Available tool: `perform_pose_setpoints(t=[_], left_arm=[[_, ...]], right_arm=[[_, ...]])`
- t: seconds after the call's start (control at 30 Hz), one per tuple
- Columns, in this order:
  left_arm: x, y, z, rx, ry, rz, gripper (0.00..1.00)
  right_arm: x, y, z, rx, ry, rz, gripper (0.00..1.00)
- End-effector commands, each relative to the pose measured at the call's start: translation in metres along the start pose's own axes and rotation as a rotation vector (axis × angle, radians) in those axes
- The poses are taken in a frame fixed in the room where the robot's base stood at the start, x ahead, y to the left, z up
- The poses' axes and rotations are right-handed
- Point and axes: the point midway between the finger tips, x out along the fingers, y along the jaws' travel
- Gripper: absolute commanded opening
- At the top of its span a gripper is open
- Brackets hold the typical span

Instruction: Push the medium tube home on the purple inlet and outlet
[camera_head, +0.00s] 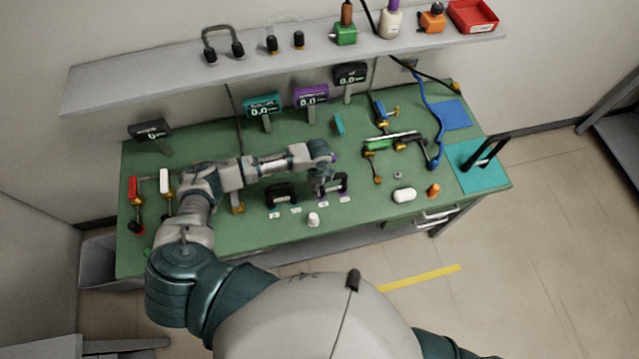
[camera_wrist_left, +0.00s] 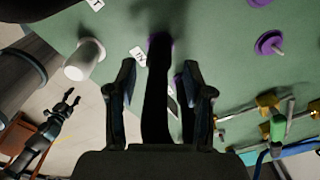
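The medium tube (camera_head: 345,181) is a dark arched tube on the green bench, just right of my left gripper (camera_head: 322,186) in the head view. In the left wrist view the dark tube (camera_wrist_left: 156,95) stands between the fingers of my left gripper (camera_wrist_left: 158,72), with gaps on both sides; the gripper is open around it. The tube's far end is at a purple fitting (camera_wrist_left: 160,38). Whether the ends are fully seated cannot be told. My right gripper (camera_wrist_left: 70,98) appears small and open, away from the bench.
A second black tube (camera_head: 281,194) stands left of the medium one. A white cup (camera_head: 313,219) is in front. A separate purple disc with a peg (camera_wrist_left: 269,43) is right in the wrist view. Green and brass valve parts (camera_head: 378,146) lie to the right; displays stand behind.

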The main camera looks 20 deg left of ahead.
Motion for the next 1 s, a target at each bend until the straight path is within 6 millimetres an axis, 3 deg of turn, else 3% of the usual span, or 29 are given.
perform_pose_setpoints(t=[0.27, 0.7, 1.0], left_arm=[[-0.008, -0.001, 0.000, -0.001, 0.001, -0.002, 0.51], [-0.097, -0.002, 0.000, 0.001, 0.001, -0.003, 0.51], [-0.119, -0.001, 0.001, -0.001, 0.001, 0.001, 0.51]], right_arm=[[0.000, -0.001, 0.000, 0.001, 0.001, -0.001, 0.52], [0.000, -0.001, 0.000, 0.000, 0.001, -0.001, 0.52], [0.000, -0.001, 0.000, 0.000, 0.001, -0.001, 0.52]])
